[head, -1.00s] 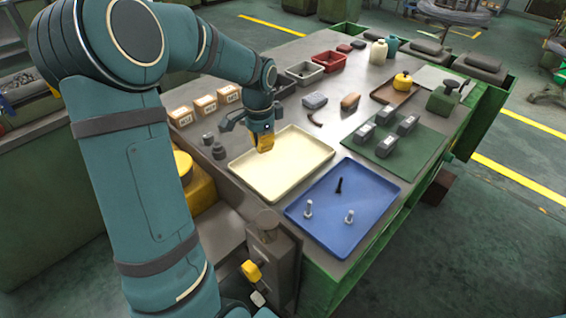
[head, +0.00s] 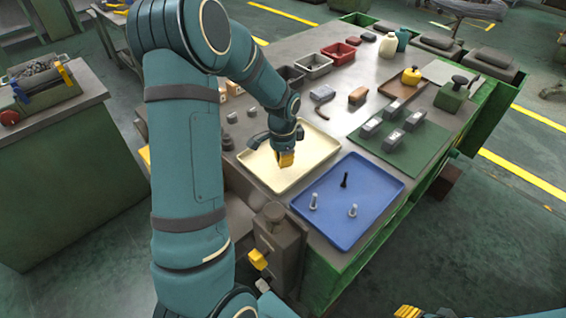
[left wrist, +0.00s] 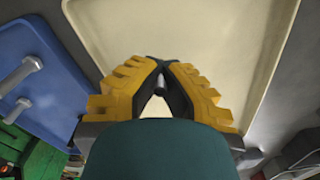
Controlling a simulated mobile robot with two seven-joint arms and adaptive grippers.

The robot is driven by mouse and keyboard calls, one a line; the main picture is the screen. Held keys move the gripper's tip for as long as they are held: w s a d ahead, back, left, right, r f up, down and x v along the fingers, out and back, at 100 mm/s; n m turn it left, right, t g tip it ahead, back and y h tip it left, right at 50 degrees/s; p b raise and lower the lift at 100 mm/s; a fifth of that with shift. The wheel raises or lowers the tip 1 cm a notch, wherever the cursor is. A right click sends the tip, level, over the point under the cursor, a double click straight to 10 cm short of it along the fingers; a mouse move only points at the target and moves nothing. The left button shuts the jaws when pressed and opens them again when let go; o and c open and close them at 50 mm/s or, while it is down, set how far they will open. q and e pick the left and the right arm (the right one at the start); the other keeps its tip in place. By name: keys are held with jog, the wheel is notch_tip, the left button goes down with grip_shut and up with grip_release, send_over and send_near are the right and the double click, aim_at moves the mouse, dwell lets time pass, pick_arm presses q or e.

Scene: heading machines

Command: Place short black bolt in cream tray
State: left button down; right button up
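The cream tray (head: 270,178) lies on the bench, left of the blue tray (head: 333,238). My left gripper (head: 286,160) points down over the middle of the cream tray. In the left wrist view its yellow fingers (left wrist: 160,75) close together at the tips over the cream floor (left wrist: 205,28). A small dark piece, apparently the short black bolt (left wrist: 160,86), shows between them, mostly hidden. Another black bolt (head: 345,180) stands upright in the blue tray with two silver bolts (head: 314,201) (head: 353,211). Only yellow finger parts of my right gripper (head: 408,312) show at the bottom edge.
A green mat (head: 418,148) with several grey blocks lies behind the blue tray. Small grey parts (head: 258,139) stand left of the cream tray. Grey and red bins (head: 338,50) stand farther back. A vise-like fixture (head: 275,240) stands at the bench's near edge.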

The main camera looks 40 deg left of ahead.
pick_arm(q)
jog(key=shift+f, duration=0.75)
jog(key=c, duration=1.7)
grip_release()
jog(key=shift+f, duration=0.15)
jog(key=o, duration=0.6)
jog(key=shift+c, duration=0.2)
